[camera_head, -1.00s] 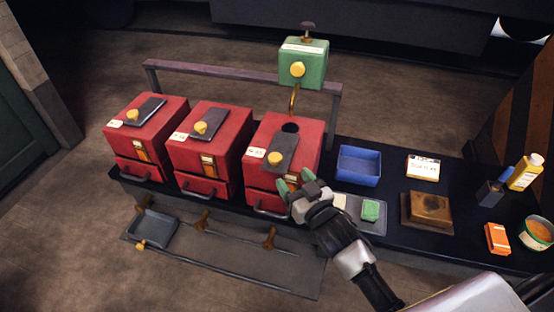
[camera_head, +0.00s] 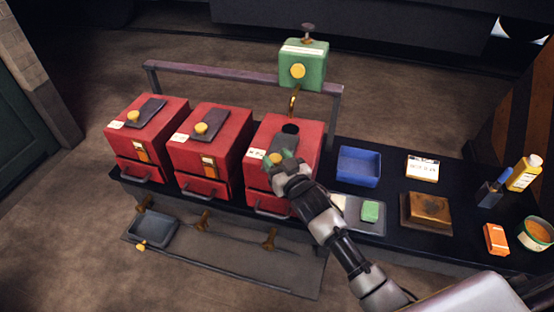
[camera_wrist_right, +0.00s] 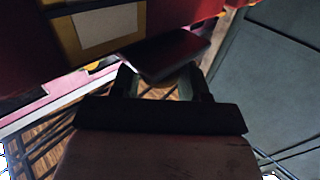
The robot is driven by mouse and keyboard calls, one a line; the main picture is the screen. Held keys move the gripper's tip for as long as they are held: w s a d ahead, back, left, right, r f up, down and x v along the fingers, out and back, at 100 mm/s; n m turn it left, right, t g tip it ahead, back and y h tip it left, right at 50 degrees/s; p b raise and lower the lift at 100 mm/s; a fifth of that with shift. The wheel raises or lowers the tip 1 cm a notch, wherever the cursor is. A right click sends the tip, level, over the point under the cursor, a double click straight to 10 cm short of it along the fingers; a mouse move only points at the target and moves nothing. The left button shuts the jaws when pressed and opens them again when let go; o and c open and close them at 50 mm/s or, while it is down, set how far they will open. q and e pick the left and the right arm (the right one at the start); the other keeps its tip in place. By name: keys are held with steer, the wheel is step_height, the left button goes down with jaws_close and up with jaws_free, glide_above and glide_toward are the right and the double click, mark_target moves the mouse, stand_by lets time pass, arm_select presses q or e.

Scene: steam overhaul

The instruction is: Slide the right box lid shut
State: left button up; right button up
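The right red box (camera_head: 312,135) has a dark grey lid (camera_head: 287,143) on its sloping top. A round dark hole (camera_head: 290,128) shows open behind the lid's upper end. My right gripper (camera_head: 277,160) is at the lid's yellow knob (camera_head: 275,159), which it partly covers. A gap shows beside the knob, so the fingers look open. My left gripper is not in view.
Two similar red boxes (camera_head: 224,125) (camera_head: 160,115) stand to the left. A green box (camera_head: 303,72) with a bent brass spout hangs above the hole. A blue tray (camera_head: 358,166) and a brown block (camera_head: 427,209) sit to the right on the dark bench.

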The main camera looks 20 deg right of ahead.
jaws_close()
steer(key=shift+w+d, duration=0.5)
steer(key=shift+w, duration=0.25)
steer(key=shift+w+d, duration=0.5)
steer(key=shift+w, duration=0.25)
steer(key=shift+s, duration=0.1)
steer(key=shift+o, duration=1.9)
jaws_free()
steer(key=s+d+b, duration=0.1)
steer(key=s+d, duration=0.1)
steer(key=s, duration=0.8)
steer(key=shift+s, duration=0.3)
steer(key=shift+o, duration=0.3)
